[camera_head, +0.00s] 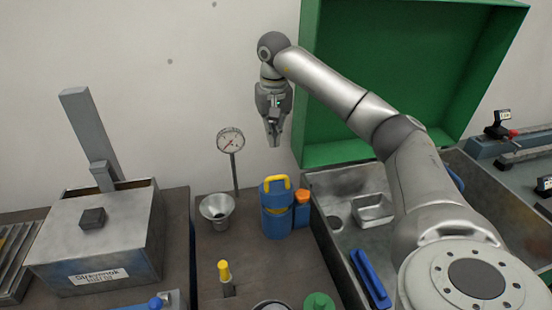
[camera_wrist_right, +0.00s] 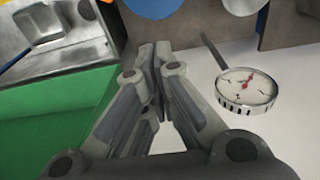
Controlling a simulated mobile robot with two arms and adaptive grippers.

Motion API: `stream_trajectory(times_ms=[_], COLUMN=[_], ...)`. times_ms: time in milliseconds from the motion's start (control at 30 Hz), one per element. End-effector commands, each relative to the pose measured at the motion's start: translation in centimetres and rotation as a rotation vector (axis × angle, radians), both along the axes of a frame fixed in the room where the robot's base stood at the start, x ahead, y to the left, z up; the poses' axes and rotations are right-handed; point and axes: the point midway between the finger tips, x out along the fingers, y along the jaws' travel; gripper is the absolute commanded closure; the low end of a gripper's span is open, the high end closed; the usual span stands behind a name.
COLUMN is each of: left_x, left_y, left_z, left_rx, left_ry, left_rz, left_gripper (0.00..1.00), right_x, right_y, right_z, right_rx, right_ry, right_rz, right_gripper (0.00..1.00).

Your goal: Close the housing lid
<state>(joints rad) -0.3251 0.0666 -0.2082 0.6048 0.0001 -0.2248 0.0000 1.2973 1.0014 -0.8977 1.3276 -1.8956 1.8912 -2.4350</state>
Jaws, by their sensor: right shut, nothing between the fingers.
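A large green lid (camera_head: 400,75) stands raised at the back of a wide metal housing (camera_head: 345,180) on the right. The lid is open, and its hollow inner side faces me. My right arm crosses in front of the lid and hides part of it and of the housing. My right gripper (camera_head: 274,138) is shut and empty. It hangs fingers down in the air just left of the lid's left edge, apart from it. In the right wrist view, the closed fingers (camera_wrist_right: 155,55) show beside the green lid (camera_wrist_right: 55,130). My left gripper is not in view.
A dial gauge (camera_head: 231,142) on a thin stem, a metal funnel (camera_head: 217,207) and a blue canister (camera_head: 276,215) with a yellow handle stand left of the housing. A blue bar (camera_head: 370,278) lies at the housing's front left. A grey labelled box (camera_head: 95,245) stands far left.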

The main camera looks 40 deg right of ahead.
Motion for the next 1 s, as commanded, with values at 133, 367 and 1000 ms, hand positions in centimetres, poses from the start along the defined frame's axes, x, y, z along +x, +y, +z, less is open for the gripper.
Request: stream_trajectory(times_ms=[133,367,1000], left_x=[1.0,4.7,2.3], left_y=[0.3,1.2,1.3], left_z=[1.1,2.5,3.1], left_rx=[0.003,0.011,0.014], left_ry=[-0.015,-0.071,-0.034], left_rz=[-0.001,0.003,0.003], left_gripper=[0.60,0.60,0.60], right_x=[0.1,-1.1,-2.9], right_y=[-0.1,0.5,1.6], right_z=[-3.0,-5.2,-6.1], right_rx=[-0.001,-0.002,-0.001], right_ry=[0.005,0.000,-0.002], right_rz=[0.000,0.002,-0.001], right_gripper=[1.00,1.00,1.00])
